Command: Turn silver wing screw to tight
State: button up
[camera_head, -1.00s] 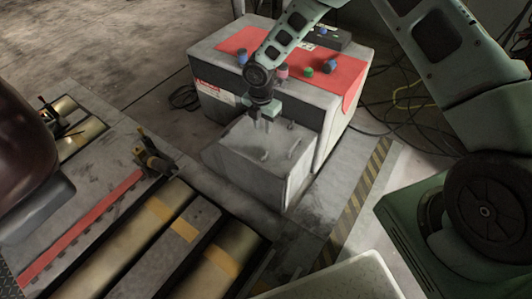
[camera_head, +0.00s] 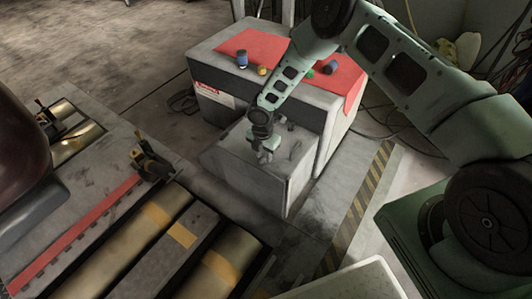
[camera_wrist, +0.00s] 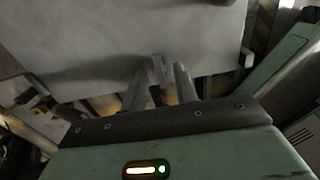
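My gripper (camera_head: 265,157) is low over the top of the grey box, pointing down. In the wrist view my gripper (camera_wrist: 164,72) has its two fingers apart, with a small pale grey piece (camera_wrist: 160,68) between their tips. This piece looks like the silver wing screw. A gap shows beside it, so the fingers do not look closed on it. In the head view the gripper hides it, and its wing angle is hard to make out.
The grey box (camera_head: 240,178) stands before a larger box with a red cloth (camera_head: 240,42), a blue-topped item (camera_head: 242,59) and other small items. A grey handle-like part (camera_head: 295,150) is right of my gripper. Rollers (camera_head: 150,220) lie at lower left.

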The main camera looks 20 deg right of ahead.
grip_shut()
jog(key=m, duration=0.3)
jog(key=shift+m+p, duration=0.35)
jog(key=shift+m, duration=0.05)
jog(key=m, duration=0.3)
jog(key=shift+m, duration=0.3)
jog(key=m+p, duration=0.1)
jog(key=m, duration=0.4)
jog(key=shift+m, duration=2.8)
